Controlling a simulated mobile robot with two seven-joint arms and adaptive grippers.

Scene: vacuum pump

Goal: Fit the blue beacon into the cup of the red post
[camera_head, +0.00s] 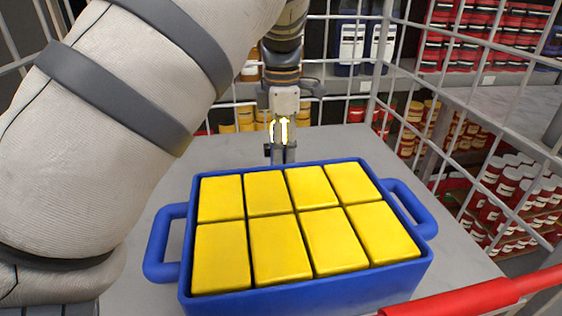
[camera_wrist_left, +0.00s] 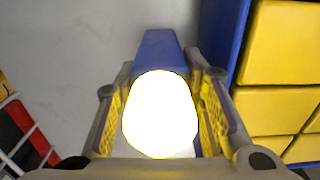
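My left gripper (camera_head: 282,148) points down beyond the far side of the blue crate. In the left wrist view its two fingers (camera_wrist_left: 160,78) flank the blue beacon (camera_wrist_left: 160,52), which has a tapered blue body and a glowing white top. The fingertips appear to press on both sides of the body. In the head view the beacon's glow (camera_head: 280,131) shows between the fingers, but its body is mostly hidden. A red bar (camera_head: 455,302) enters at the lower right; I cannot tell whether it belongs to the red post. No cup shows. My right gripper is not in view.
A blue crate (camera_head: 425,222) with side handles holds several yellow blocks (camera_head: 308,188) on a grey table (camera_head: 178,180). In the left wrist view it lies close to the right of the gripper. Wire mesh and shelves of red and yellow cans (camera_head: 510,185) stand behind.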

